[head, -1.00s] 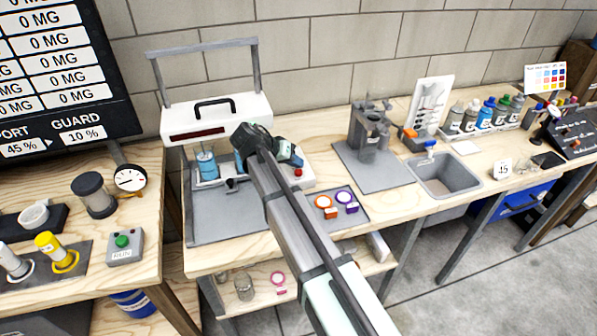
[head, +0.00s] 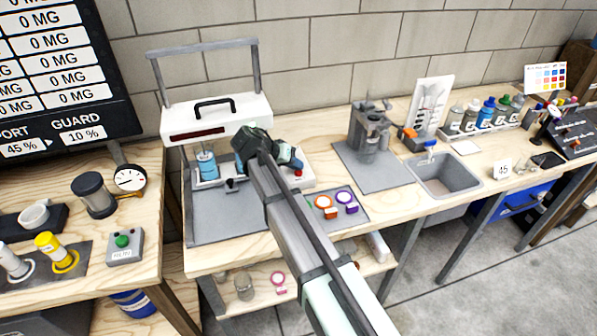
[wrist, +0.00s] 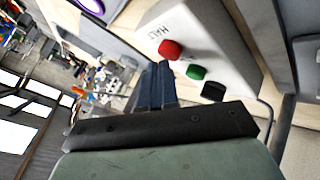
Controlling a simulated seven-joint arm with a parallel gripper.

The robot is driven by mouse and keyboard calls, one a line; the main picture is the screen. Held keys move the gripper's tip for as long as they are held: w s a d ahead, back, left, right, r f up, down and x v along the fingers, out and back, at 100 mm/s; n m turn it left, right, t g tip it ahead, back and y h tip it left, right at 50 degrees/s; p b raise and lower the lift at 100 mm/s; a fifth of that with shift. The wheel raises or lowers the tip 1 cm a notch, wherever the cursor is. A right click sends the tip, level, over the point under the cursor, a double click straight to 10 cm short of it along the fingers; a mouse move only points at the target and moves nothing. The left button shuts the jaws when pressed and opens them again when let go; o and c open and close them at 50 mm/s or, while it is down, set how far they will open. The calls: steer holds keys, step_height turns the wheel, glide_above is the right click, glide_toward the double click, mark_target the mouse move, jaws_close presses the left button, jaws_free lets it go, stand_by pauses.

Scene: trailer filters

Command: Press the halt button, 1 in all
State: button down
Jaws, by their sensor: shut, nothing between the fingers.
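The halt button is a red round button (wrist: 170,50) on a white control box (wrist: 200,35), with the word HALT printed beside it. In the head view the red button (head: 298,172) shows at the front right of the white machine. My gripper (wrist: 162,66) is shut and empty. Its dark fingertips are very close to the red button in the wrist view; I cannot tell whether they touch it. In the head view my gripper (head: 297,163) is just above the button. I cannot tell whether the button is pressed in.
A green button (wrist: 196,73) and a black knob (wrist: 213,91) sit beside the red one on the box. A tray (head: 358,220) with orange and purple items lies to the right. A separate green button box (head: 125,247) stands on the left bench.

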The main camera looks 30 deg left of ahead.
mark_target(296, 172)
steer(key=shift+f, duration=0.4)
stand_by(0.3)
steer(key=shift+r, duration=0.95)
steer(key=shift+r, duration=2.5)
